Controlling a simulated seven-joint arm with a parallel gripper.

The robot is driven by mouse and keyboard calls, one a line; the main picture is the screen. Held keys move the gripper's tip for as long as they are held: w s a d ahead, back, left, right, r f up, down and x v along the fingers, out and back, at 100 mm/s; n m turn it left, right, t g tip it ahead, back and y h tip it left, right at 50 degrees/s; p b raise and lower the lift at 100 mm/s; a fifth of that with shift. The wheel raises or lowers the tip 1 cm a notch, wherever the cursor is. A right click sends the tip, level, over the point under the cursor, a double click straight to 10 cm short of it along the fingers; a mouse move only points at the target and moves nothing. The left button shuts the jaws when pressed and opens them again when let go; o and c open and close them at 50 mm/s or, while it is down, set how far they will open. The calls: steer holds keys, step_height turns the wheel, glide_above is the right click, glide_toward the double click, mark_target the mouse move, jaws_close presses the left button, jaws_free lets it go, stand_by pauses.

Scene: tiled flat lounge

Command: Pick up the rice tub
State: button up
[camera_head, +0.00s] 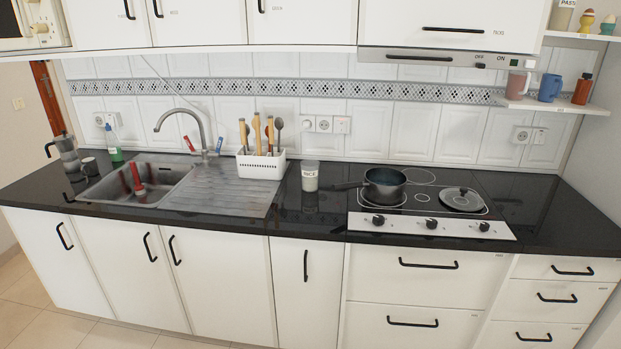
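The rice tub (310,177) is a small, upright, whitish container with a label reading RICE. It stands on the black countertop (318,216), between the white utensil basket and the pot on the stove. Nothing covers it in this view. My gripper is not in view.
The utensil basket (261,166) stands close left of the tub, on the sink's drainboard (222,190). A dark pot (384,187) is to the right, its handle pointing toward the tub. Upper cabinets (304,20) overhang the counter. The counter in front of the tub is clear.

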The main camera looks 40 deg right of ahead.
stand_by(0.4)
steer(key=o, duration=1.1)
